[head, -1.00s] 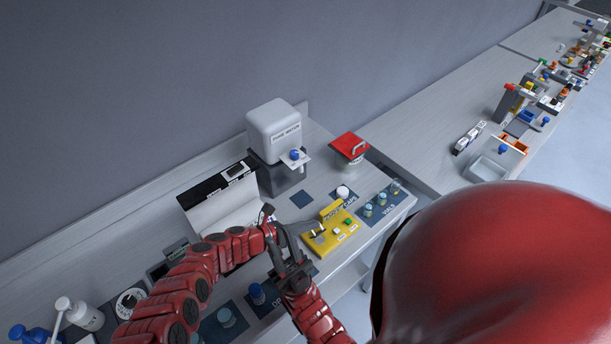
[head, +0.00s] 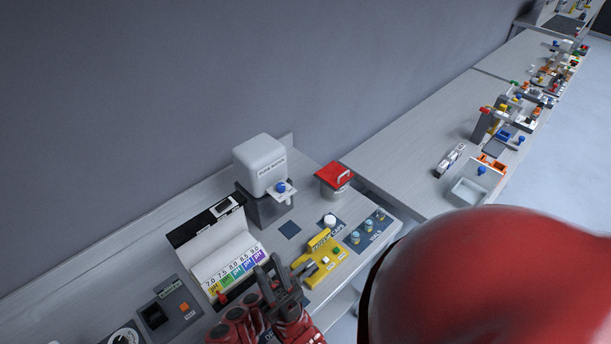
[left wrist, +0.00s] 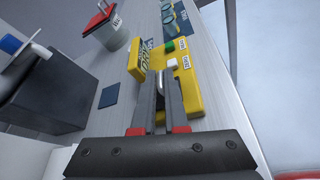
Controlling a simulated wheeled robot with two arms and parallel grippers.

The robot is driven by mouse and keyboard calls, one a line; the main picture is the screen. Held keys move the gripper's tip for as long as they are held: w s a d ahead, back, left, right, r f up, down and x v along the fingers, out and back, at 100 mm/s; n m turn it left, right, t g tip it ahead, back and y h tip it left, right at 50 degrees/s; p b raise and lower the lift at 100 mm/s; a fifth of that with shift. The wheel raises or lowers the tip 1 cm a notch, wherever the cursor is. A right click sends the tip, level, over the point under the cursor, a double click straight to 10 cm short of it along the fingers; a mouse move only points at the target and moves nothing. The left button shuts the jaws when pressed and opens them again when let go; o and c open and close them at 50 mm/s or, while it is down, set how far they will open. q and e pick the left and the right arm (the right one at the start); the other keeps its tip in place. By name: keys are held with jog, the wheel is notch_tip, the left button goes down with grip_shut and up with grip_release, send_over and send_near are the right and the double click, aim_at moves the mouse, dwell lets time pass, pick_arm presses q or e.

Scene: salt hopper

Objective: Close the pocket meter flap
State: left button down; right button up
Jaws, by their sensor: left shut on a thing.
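The yellow pocket meter (head: 328,270) lies on the bench. Its yellow flap (head: 318,241) stands raised at the back edge; it also shows in the left wrist view (left wrist: 138,72), left of my fingers. The green button (left wrist: 169,46) and white button (left wrist: 172,64) are uncovered. My left gripper (head: 301,268) reaches over the meter's near left side. In the left wrist view its fingers (left wrist: 160,98) are close together on a small silvery piece at the meter, partly hidden.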

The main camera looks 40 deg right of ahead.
pick_arm(q)
jog(key=shift+s+f+m, duration=0.1)
jog(key=shift+f+m, duration=0.05)
jog(key=shift+m, duration=0.15)
jog(key=shift+a, duration=0.1)
dwell(0.3)
jog(key=c, duration=0.9)
grip_release()
jog(key=shift+c, duration=0.2)
